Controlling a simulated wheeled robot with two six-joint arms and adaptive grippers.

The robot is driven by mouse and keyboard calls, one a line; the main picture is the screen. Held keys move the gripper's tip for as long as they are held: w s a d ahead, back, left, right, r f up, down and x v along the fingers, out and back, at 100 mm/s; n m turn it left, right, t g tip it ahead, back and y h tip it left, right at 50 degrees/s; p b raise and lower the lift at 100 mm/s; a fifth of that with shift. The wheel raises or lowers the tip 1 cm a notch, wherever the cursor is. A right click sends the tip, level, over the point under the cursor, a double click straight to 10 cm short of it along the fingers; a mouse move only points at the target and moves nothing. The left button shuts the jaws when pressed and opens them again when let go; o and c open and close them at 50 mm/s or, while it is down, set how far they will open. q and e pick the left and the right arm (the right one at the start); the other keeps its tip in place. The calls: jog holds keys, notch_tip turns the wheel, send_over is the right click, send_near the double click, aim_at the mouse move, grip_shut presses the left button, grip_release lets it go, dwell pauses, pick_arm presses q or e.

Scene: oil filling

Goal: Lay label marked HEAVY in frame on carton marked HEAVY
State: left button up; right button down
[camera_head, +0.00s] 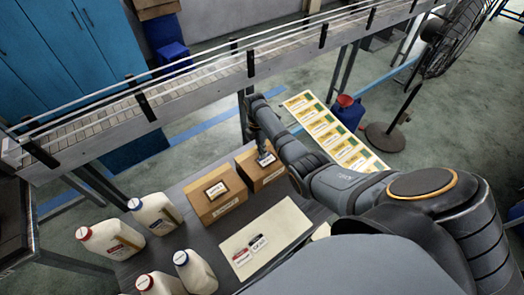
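Two brown cartons stand side by side on the dark table, the left carton (205,207) and the right carton (246,172). Each has a white marking strip, too small to read. The left carton carries a pale label (217,189) inside a dark frame on its top. My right gripper (264,152) points down at the top of the right carton. A small whitish label (266,159) shows at its fingertips; I cannot tell whether it is gripped or touching the carton. Two more labels, one red (242,256) and one dark (258,243), lie on a cream board (287,221). My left gripper is out of view.
Several white jugs (111,239) with red or dark caps stand at the table's left and front. A conveyor (190,95) runs behind the table. A yellow-and-white panel (325,130), blue can (347,110) and fan (450,40) are beyond my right arm.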

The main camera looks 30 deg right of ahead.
dwell(0.4)
jog(key=c, duration=1)
grip_release()
jog(key=shift+c, duration=0.2)
notch_tip(320, 180, up, 6)
jog(key=p, duration=0.6)
jog(key=shift+f, duration=0.25)
notch_tip(320, 180, up, 2)
jog(key=shift+r, duration=0.2)
